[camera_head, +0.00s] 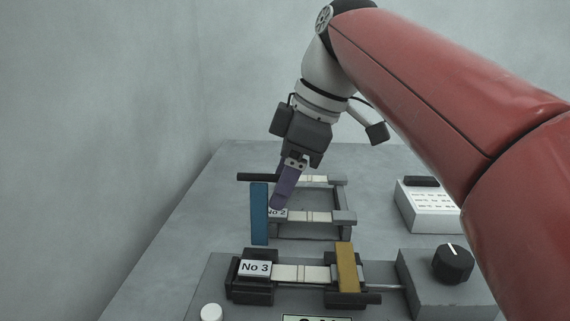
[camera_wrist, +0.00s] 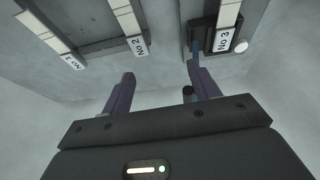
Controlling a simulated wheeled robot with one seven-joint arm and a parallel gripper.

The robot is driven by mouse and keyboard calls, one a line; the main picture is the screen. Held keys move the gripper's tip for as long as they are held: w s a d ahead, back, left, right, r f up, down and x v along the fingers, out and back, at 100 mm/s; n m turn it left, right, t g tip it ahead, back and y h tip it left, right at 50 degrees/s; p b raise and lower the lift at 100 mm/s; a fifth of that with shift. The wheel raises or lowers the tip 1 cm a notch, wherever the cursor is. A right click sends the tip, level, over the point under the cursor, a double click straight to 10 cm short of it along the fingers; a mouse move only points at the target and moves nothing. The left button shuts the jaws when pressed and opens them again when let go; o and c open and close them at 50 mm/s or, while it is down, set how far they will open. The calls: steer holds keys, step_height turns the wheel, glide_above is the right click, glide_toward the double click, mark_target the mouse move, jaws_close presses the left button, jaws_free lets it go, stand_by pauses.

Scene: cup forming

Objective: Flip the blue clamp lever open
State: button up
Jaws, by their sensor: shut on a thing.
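The blue clamp lever (camera_head: 259,213) stands upright at the left end of the No 3 fixture (camera_head: 255,268). My gripper (camera_head: 284,187) has purple fingers and is at the lever's upper right in the head view. My gripper is shut on the lever, though the contact itself is mostly hidden.
The No 2 fixture (camera_head: 310,216) is just behind, close to my fingers. A black dial (camera_head: 453,263) and a white box (camera_head: 430,205) are on the right. A white knob (camera_head: 211,313) is at front left.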

steer(key=shift+s+a+r, duration=0.25)
steer(key=shift+a+r, duration=0.15)
steer(key=shift+r, duration=0.1)
steer(key=shift+c, duration=1)
steer(key=shift+s+r, duration=0.1)
steer(key=shift+r, duration=0.25)
steer(key=shift+c, duration=0.2)
steer(key=d+p+v, duration=0.1)
steer(key=v, duration=0.5)
steer(key=shift+d+p, duration=0.2)
steer(key=shift+p, duration=0.1)
